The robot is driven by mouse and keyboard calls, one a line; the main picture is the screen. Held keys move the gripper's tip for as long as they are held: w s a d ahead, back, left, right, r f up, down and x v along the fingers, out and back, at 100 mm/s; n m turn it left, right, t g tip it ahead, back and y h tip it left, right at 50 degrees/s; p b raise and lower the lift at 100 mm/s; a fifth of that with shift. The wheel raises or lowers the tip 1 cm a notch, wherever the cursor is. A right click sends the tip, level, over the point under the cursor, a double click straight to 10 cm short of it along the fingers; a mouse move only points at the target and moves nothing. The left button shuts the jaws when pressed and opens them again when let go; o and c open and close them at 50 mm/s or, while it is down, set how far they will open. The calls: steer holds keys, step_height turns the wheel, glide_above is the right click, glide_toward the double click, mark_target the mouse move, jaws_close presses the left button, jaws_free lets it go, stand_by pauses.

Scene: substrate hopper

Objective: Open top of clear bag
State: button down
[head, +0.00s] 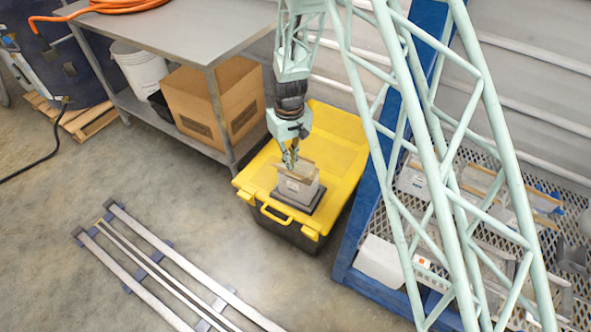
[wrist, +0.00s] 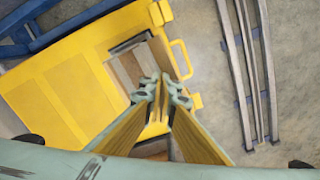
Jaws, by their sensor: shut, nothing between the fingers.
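The clear bag (head: 298,185) stands upright on a small dark tray (head: 315,203) on top of a yellow-lidded tote. It has a pale label on its front and a tan upper edge. My gripper (head: 290,163) points down at the top of the bag, shut, with nothing held. In the wrist view, the fingertips of my gripper (wrist: 164,91) are over the bag's top area, and part of the bag (wrist: 127,70) shows brownish beside them. My fingers hide much of the bag there. I cannot tell whether they touch it or whether its top is parted.
The yellow lid (head: 335,140) gives a flat surface around the tray. A blue-framed rack (head: 365,225) with bags stands close on the right. A metal table (head: 170,25) with a cardboard box (head: 205,105) beneath is behind left. Metal rails (head: 170,265) lie on the floor.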

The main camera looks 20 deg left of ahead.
steer(key=shift+s+a+f+b, duration=0.15)
steer(key=shift+s+f, duration=0.05)
steer(key=shift+s, duration=0.7)
steer(key=shift+s+a+f+b, duration=0.15)
steer(key=shift+s+f, duration=0.05)
steer(key=shift+s, duration=0.65)
steer(key=shift+s, duration=0.1)
step_height(320, 180, up, 8)
steer(key=p, duration=0.3)
steer(key=shift+p, duration=0.35)
stand_by(0.4)
steer(key=shift+r, duration=0.1)
stand_by(0.5)
